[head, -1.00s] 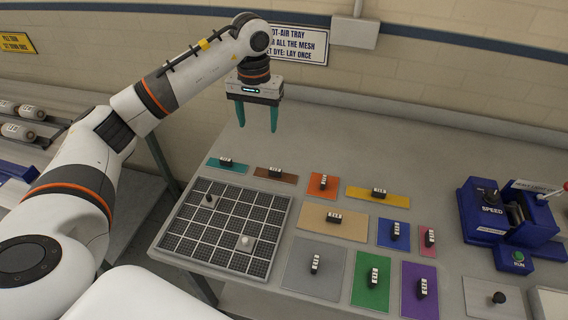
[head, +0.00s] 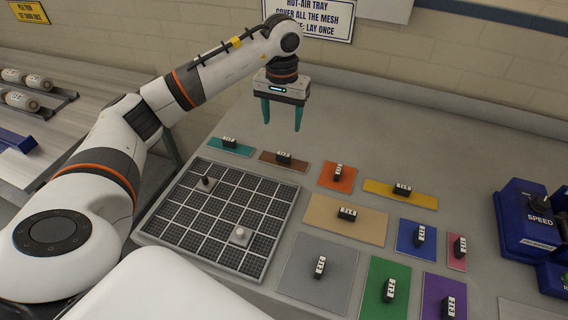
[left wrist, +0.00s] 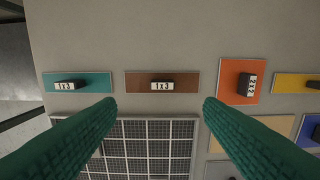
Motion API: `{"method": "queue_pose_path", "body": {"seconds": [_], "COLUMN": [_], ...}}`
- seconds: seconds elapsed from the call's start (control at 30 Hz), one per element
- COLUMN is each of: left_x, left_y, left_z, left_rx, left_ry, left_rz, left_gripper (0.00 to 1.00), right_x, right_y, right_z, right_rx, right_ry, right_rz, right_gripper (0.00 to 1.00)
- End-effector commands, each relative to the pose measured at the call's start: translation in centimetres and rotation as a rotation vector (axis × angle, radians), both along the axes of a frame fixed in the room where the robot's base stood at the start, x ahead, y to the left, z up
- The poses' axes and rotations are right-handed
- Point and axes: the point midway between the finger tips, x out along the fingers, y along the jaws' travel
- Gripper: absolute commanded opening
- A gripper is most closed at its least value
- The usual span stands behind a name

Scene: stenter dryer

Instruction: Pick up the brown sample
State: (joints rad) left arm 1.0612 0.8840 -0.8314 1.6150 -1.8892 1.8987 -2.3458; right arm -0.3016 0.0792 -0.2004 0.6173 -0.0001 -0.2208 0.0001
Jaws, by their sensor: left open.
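The brown sample (head: 270,156) is a small flat brown rectangle with a black block labelled 1x3 on it. It lies on the grey table behind the mesh tray, between the teal and orange samples. In the left wrist view the brown sample (left wrist: 138,82) lies flat ahead, between the lines of the two fingers. My left gripper (head: 282,128) has green fingers, is open and empty, and hangs above the table over the area of the brown sample, apart from it. It also shows in the left wrist view (left wrist: 158,103). My right gripper is not in view.
The mesh tray (head: 207,222) has two small knobbed pieces on it. Teal (head: 216,145), orange (head: 328,184), yellow (head: 375,188), tan (head: 320,212) and other labelled samples lie around. A blue speed control unit (head: 525,235) stands at right. The table behind the samples is clear.

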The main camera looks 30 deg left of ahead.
Motion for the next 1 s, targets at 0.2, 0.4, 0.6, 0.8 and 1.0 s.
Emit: {"method": "queue_pose_path", "body": {"seconds": [0.2, 0.4, 0.6, 0.8, 1.0], "left_x": [-0.1, -0.1, -0.1, 0.0, 0.0], "left_y": [-0.1, -0.1, -0.4, -0.4, -0.4], "left_z": [-3.7, -5.5, -7.7, -10.3, -10.8], "left_rx": [-0.001, -0.001, -0.002, -0.001, 0.000], "left_ry": [0.006, 0.003, 0.007, 0.003, 0.001], "left_rz": [-0.001, -0.001, -0.001, -0.001, -0.001], "left_gripper": [0.62, 0.62, 0.62, 0.62, 0.62], "right_x": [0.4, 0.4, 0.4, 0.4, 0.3], "right_y": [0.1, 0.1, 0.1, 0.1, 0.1], "right_z": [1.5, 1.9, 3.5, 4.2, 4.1], "right_rx": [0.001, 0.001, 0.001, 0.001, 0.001], "right_ry": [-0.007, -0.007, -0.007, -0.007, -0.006], "right_rz": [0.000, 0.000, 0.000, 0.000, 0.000], "right_gripper": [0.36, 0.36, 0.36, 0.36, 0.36]}}
